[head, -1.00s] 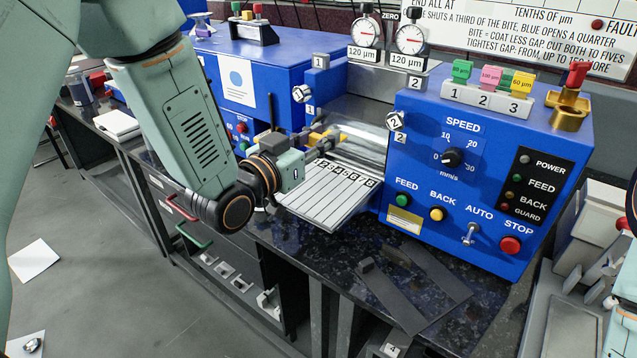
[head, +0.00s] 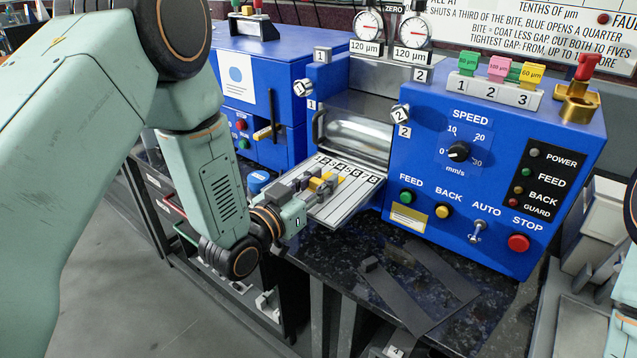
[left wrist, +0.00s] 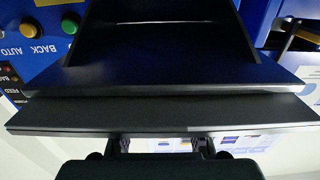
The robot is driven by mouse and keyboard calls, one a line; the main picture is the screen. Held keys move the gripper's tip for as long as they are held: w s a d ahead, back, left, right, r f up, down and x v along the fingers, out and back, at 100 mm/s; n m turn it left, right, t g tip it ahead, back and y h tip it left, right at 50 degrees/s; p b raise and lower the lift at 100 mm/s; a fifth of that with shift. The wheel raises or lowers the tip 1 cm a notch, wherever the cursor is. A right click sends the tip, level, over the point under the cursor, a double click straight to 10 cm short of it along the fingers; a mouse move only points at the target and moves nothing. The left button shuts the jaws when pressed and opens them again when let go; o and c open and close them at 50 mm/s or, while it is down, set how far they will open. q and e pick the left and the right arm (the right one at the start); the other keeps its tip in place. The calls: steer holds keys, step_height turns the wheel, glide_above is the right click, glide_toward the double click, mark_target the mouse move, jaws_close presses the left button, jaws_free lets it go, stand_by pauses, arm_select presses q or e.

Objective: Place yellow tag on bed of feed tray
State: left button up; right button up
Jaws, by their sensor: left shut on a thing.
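The feed tray (head: 345,208) is a pale, slatted bed with a row of numbered labels, in front of the roller opening of the blue machine. My left gripper (head: 324,184) comes in from the left, over the tray's left part. It is shut on a small yellow piece, the yellow tag (head: 319,184), which fingers partly hide. I cannot tell whether the tag touches the bed. The left wrist view shows the two finger bases low in the picture and a dark slab across it; the tag cannot be made out there. My right gripper is not in view.
The blue machine (head: 490,190) with buttons stands right of the tray; another blue housing (head: 240,90) is behind left. Dark flat plates (head: 420,285) lie on the black counter in front. A dark upright handle (head: 318,128) stands by the rollers.

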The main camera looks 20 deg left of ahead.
arm_select(q)
steer(key=shift+s+a+f, duration=0.1)
steer(key=shift+a, duration=0.05)
steer(key=o, duration=0.8)
